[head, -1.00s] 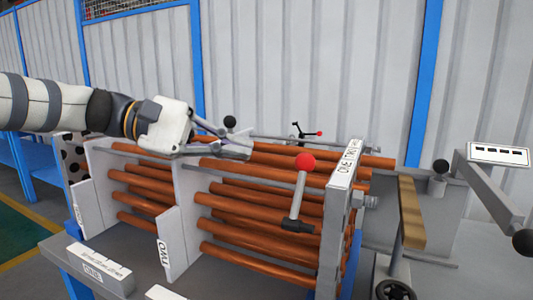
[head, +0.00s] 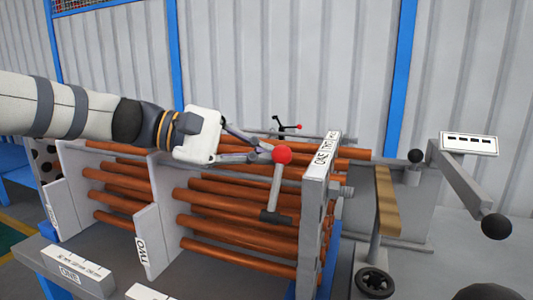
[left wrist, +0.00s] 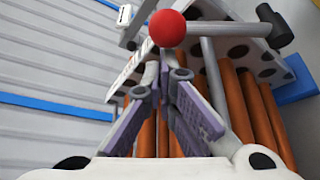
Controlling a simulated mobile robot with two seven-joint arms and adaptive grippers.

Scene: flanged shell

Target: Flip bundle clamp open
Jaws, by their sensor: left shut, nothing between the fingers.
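A clamp lever with a red ball knob (head: 281,155) and a grey shaft (head: 275,190) stands upright on the near side of the tube bundle, beside the right plate. The bundle is several copper-coloured tubes (head: 235,220). My left gripper (head: 266,152) reaches in from the left with shut, empty fingers, their tips right beside the red knob. In the left wrist view the red knob (left wrist: 167,28) is just beyond the fingertips (left wrist: 163,60); I cannot tell whether they touch. The lever's dark pivot end (head: 275,217) is below. My right gripper is out of view.
White plates hold the tubes, including a labelled right plate (head: 320,175). To the right are a wooden bar (head: 386,205), a handwheel (head: 375,282) and a black-knobbed lever (head: 495,225).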

